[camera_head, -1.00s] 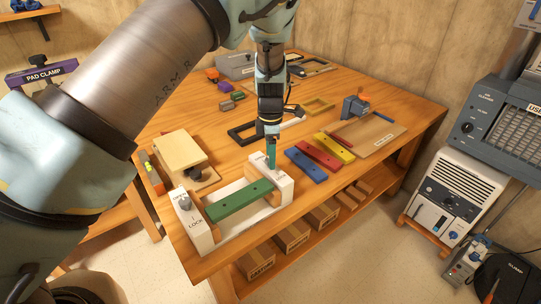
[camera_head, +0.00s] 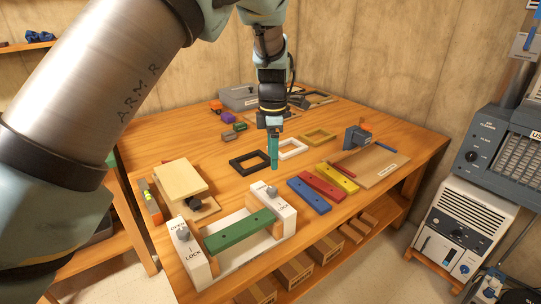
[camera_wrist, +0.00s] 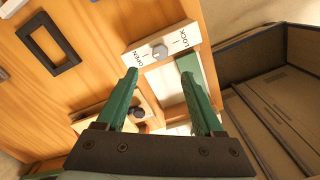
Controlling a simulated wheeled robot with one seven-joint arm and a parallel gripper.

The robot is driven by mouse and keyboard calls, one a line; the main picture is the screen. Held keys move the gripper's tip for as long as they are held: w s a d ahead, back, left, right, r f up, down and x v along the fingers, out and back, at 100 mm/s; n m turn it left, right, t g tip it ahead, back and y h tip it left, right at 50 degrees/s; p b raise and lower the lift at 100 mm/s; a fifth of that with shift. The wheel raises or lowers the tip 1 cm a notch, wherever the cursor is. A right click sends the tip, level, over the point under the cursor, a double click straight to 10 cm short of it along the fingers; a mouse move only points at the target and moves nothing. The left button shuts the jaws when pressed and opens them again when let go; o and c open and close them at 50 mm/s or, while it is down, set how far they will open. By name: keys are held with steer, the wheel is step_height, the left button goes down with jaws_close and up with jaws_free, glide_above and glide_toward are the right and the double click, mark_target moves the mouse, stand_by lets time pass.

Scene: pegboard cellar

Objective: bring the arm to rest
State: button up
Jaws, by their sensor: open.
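My gripper (camera_head: 274,160) points down above the wooden workbench, just behind the near clamp fixture's right end block. In the wrist view its two green fingers (camera_wrist: 160,88) are apart with nothing between them. The white fixture (camera_head: 196,254) stands at the bench's front edge with a green bar (camera_head: 238,230) lying across between its two end blocks. Each block carries a grey knob with OPEN and LOCK lettering. The wrist view shows one block (camera_wrist: 180,40) with its knob beyond the fingertips.
Blue (camera_head: 309,195), red (camera_head: 323,186) and yellow (camera_head: 337,178) bars lie right of the gripper. A pale wood block (camera_head: 180,180) is at left. Cardboard boxes (camera_head: 297,269) sit on the shelf below.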

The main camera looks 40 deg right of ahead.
steer(key=w+a+r+m, duration=0.2)
steer(key=w+a, duration=0.4)
steer(key=a, duration=0.6)
steer(key=w+a+r+m, duration=0.15)
steer(key=w+a, duration=0.35)
steer(key=a, duration=0.7)
steer(key=s+a+m, duration=0.3)
steer(key=a+m, duration=0.1)
steer(key=a, duration=0.8)
steer(key=s+a+r+m+t, duration=0.1)
steer(key=s+a+m, duration=0.3)
steer(key=a, duration=0.9)
steer(key=shift+m+t, duration=0.3)
steer(key=shift+m, duration=0.35)
